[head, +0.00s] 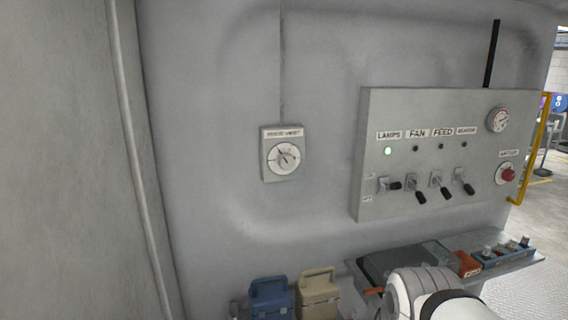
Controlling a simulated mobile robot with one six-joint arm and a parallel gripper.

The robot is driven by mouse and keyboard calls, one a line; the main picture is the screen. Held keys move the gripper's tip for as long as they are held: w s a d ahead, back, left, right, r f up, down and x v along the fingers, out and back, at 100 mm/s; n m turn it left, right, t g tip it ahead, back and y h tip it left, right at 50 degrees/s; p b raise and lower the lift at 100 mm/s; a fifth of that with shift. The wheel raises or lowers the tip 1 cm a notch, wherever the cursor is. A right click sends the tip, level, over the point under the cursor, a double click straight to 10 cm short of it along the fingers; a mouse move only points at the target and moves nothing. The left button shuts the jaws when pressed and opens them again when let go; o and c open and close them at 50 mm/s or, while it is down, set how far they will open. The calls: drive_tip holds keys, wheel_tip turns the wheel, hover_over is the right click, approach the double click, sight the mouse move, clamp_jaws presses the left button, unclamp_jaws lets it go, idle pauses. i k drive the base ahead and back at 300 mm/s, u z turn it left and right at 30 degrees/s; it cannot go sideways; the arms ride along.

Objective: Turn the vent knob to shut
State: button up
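A small grey box (270,170) is fixed to the wall left of the middle of the head view. A label with small dark lettering, too small to read surely, runs along its top. On it is a round white dial with a knob (284,157) at its centre, which I take for the vent knob. A dark slanted pointer shows on the dial, but its set position is too small to read. Part of my arm shows at the bottom right, well below and right of the box. My gripper is not in view.
A control panel (440,116) with lamps, levers, a gauge and a red button is right of the box. A blue case (270,299) and a beige case (318,297) stand below. A shelf (515,266) holds small items. A pipe (131,140) runs down the left.

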sight(286, 161)
drive_tip(key=i, duration=0.9)
drive_tip(key=z, duration=0.05)
